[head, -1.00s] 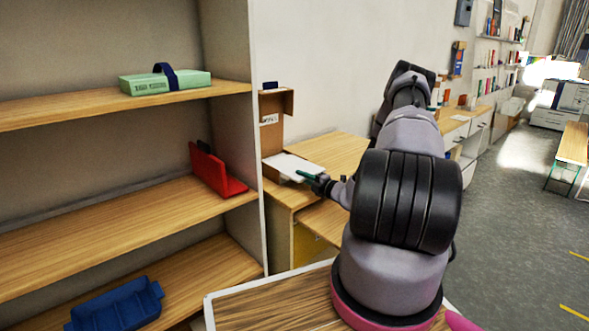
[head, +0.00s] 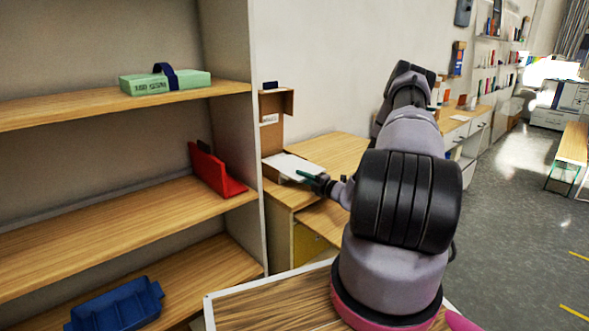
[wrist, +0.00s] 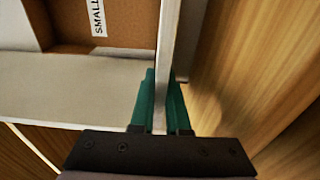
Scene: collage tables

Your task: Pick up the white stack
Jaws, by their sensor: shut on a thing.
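The white stack (head: 291,166) lies at the front of a cardboard box on the wooden desk in the head view. In the wrist view the white stack (wrist: 85,95) fills the left side, and its upright edge runs between the fingers. My gripper (head: 312,178) reaches it from the right. In the wrist view my gripper (wrist: 160,95), with green fingers, is shut on the edge of the white stack. I cannot tell whether the stack is clear of the surface under it.
The cardboard box (head: 271,130) stands open behind the stack; its label reads "SMALL" in the wrist view (wrist: 97,18). A shelf unit at left holds a green box (head: 165,84), a red holder (head: 212,170) and a blue bin (head: 118,308). The desk (head: 340,150) has bare wood behind the gripper.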

